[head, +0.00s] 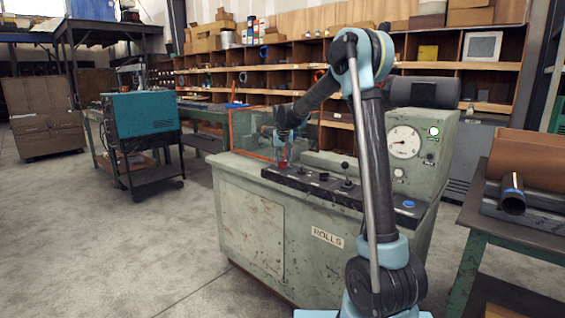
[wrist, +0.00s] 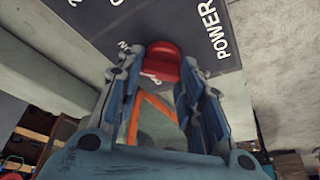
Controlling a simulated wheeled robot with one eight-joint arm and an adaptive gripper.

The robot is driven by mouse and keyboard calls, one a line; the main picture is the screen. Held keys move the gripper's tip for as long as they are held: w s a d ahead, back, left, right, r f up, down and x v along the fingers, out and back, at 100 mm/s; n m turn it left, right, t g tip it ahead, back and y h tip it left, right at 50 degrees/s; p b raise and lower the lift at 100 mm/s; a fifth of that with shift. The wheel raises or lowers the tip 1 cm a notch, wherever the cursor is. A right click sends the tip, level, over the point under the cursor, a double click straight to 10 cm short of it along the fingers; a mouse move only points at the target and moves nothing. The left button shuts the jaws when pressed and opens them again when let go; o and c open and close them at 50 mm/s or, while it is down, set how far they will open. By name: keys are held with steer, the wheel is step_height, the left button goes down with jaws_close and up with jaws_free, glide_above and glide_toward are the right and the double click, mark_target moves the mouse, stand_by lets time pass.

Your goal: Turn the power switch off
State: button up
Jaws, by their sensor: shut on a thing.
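The power switch (wrist: 165,62) is a red knob on a dark panel, beside white lettering that reads POWER. My gripper (wrist: 168,72) has its two fingers closed on the knob's sides. In the head view the red switch (head: 282,165) shows small at the left end of the machine's dark control strip (head: 330,186). My gripper (head: 281,148) comes down on it from above. The fingers cover part of the switch's marks, so I cannot read its setting.
The pale green machine (head: 250,215), marked ROLLS, carries other knobs, a round dial (head: 404,142) and a blue button (head: 409,204). An orange-framed clear guard (head: 250,135) stands close behind my gripper. A bench with a dark pipe (head: 512,195) is at right. Open floor lies at left.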

steer(key=shift+d+n, duration=0.1)
steer(key=shift+n, duration=0.2)
steer(key=n+y, duration=0.1)
steer(key=n, duration=0.2)
steer(key=shift+d+n+g, duration=0.1)
steer(key=shift+n+g, duration=0.2)
steer(key=n+y, duration=0.1)
steer(key=n, duration=0.1)
steer(key=n+g, duration=0.1)
steer(key=n, duration=0.1)
steer(key=shift+w+d+n+y, duration=0.1)
steer(key=shift+w+n+y, duration=0.05)
steer(key=shift+n+y, duration=0.2)
steer(key=n, duration=0.2)
steer(key=n+g+y, duration=0.1)
steer(key=n, duration=0.1)
steer(key=shift+w+d+n+g, duration=0.1)
steer(key=shift+w+n+g, duration=0.05)
steer(key=shift+n+g, duration=0.15)
steer(key=shift+w+n+g, duration=0.1)
steer(key=shift+n+g, duration=0.7)
steer(key=shift+n, duration=1.35)
steer(key=o, duration=1.1)
steer(key=shift+c, duration=0.2)
